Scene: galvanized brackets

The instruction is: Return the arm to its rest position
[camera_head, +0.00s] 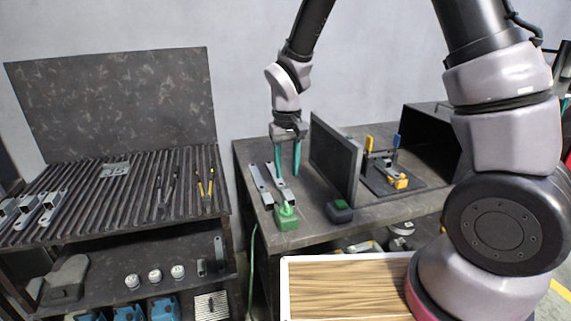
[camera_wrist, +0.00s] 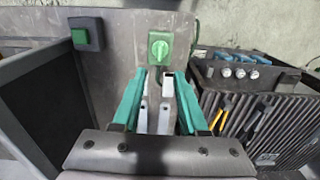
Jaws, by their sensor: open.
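My gripper (camera_head: 287,158) hangs from my arm over the left part of the dark workbench (camera_head: 243,160), its teal fingers pointing down. In the wrist view my gripper (camera_wrist: 160,100) shows its two teal fingers apart. Two galvanized brackets (camera_head: 260,185) lie side by side on the bench by the fingers. In the wrist view the brackets (camera_wrist: 166,108) appear between the fingers, but I cannot tell whether the fingers touch them.
A green switch box (camera_head: 287,215) sits at the bench front, near the brackets. An upright dark panel (camera_head: 335,158) stands just right of my gripper. A slatted rack (camera_head: 130,185) with pliers (camera_head: 205,190) stands left.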

